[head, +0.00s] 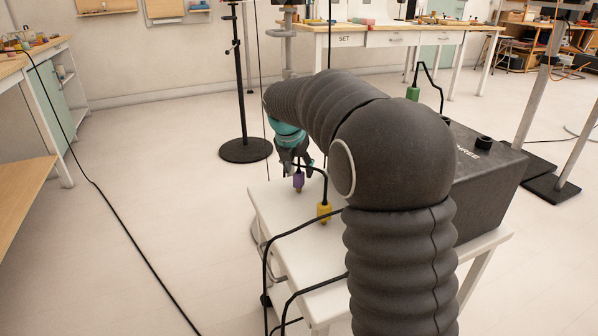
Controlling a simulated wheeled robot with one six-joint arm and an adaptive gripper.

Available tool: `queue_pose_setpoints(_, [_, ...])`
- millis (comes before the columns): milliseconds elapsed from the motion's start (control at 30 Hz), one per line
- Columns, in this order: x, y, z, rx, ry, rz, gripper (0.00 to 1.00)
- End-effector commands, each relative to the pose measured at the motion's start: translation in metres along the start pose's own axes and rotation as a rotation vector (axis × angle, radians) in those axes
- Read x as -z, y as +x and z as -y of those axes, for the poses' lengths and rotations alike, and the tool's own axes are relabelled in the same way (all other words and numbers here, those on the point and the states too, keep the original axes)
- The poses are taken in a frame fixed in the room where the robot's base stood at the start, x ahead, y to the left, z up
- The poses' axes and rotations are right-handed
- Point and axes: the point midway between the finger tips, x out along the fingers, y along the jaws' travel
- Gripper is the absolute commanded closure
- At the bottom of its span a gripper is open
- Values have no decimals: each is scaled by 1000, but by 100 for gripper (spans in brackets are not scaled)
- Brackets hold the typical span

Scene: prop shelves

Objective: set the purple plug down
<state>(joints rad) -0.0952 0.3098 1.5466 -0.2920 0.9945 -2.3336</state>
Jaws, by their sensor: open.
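The purple plug (298,181) stands roughly upright at the left part of the white table (280,228), and it seems to rest on the top. My gripper (292,166) is just above and around the upper end of the plug, fingers pointing down. The jaws are open, though the gap between the fingers is too small to see clearly. Whether a finger touches the plug cannot be told. My arm hides the middle of the table.
A yellow plug (324,212) with a black cable stands close by on the same table. A dark box (482,180) with sockets on top fills the table's right side. A green plug (412,93) shows above it. A black stand (245,149) is behind.

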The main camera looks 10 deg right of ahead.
Motion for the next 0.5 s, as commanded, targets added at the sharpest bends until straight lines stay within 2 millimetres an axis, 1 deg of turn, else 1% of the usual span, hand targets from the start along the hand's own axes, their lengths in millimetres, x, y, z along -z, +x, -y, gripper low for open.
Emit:
queue_pose_setpoints(33, [-1,-14,-1,-4,0,4,49])
queue_pose_setpoints(200, [-1,-49,0,-3,0,3,49])
queue_pose_setpoints(400, [-1,-81,0,-2,-1,2,49])
queue_pose_setpoints(500, [0,-91,0,-1,-1,1,49])
